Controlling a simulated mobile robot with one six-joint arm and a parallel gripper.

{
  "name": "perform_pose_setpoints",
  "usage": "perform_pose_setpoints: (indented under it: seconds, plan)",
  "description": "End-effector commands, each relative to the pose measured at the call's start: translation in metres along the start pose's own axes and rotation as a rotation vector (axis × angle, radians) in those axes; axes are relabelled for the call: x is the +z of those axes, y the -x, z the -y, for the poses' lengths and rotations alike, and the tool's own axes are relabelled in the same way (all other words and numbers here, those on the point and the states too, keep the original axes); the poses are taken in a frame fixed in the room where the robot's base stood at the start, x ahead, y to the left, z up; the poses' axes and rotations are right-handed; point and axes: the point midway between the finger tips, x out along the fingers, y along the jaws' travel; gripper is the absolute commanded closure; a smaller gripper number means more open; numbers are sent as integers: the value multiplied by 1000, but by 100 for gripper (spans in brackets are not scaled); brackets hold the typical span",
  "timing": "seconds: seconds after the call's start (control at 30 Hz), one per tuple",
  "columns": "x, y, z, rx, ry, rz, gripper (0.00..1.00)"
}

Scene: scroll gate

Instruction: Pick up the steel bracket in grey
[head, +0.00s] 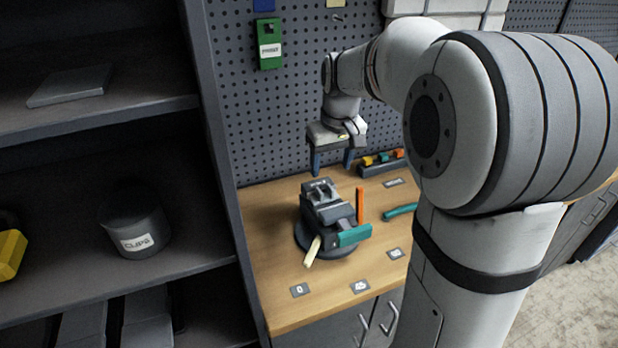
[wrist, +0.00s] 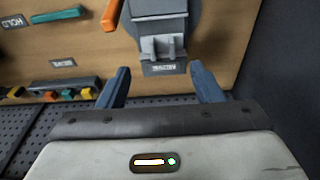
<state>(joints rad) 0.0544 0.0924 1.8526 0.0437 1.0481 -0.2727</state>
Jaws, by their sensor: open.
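A dark grey vise (head: 312,236) on a round base stands on the wooden bench. A lighter grey, stepped metal piece (head: 322,191) at its back top looks like the steel bracket; I cannot tell whether it is separate from the vise. My gripper (head: 332,169) points down above the back of the bench, behind and above the vise. Its two blue fingers (wrist: 159,70) are apart with nothing held between them.
An orange-handled tool (head: 360,205) stands beside the vise, and a teal one (head: 354,235) is at its front. A rack of coloured parts (head: 383,163) lies by the pegboard (head: 270,120). Dark shelves on the left hold a canister (head: 134,222) and a flat plate (head: 70,85).

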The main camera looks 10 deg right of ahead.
Motion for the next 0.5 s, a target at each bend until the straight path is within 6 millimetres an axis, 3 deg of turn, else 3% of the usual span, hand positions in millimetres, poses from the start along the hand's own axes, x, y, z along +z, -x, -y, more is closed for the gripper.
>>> perform_pose_setpoints:
  seconds: [0.13,0.5]
  plan:
    - [-9,-11,-2,-3,8,6,40]
    - [-4,-56,3,-3,8,8,40]
